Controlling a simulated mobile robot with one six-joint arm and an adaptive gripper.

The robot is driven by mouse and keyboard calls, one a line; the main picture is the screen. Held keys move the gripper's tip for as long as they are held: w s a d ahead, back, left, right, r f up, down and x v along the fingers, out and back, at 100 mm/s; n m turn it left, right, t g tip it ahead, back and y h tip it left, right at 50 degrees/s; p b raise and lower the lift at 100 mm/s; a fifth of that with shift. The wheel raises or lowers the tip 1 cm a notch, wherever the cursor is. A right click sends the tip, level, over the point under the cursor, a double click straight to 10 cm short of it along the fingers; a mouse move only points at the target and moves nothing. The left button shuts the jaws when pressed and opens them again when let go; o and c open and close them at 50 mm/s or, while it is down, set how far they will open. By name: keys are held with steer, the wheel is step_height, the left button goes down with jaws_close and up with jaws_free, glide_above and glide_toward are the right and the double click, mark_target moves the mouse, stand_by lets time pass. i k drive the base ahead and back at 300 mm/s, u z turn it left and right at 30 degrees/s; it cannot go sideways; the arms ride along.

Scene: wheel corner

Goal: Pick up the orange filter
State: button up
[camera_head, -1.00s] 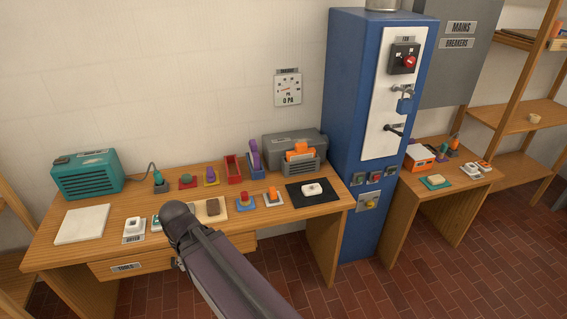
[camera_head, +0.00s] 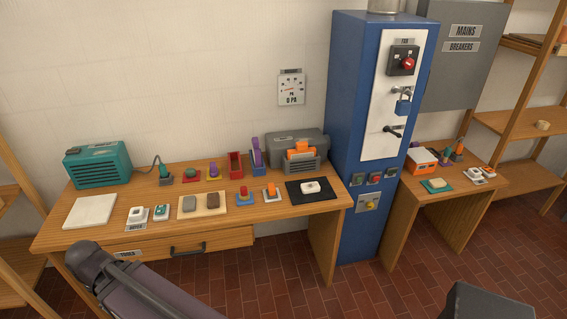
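Orange pieces (camera_head: 301,149) stand upright in a grey slotted holder at the back right of the long wooden bench, in front of a grey case. They look like the orange filter, but I cannot be sure at this size. A smaller orange-topped piece (camera_head: 271,189) sits on a small base nearer the front. My arm link crosses the lower left, in front of the bench drawer. The fingers of my gripper do not show, and nothing is seen touching the orange pieces.
The wooden bench (camera_head: 75,238) carries a teal radio-like box (camera_head: 97,165), a white plate (camera_head: 90,211), a black mat (camera_head: 325,192) and several small coloured parts. A blue cabinet (camera_head: 347,120) stands right of it. A smaller table (camera_head: 450,200) stands beyond.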

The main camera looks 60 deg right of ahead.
mark_target(302, 151)
steer(key=u, duration=0.35)
steer(key=i, duration=1.25)
steer(key=z, duration=3.45)
steer(key=i, duration=0.1)
steer(key=u, duration=1.3)
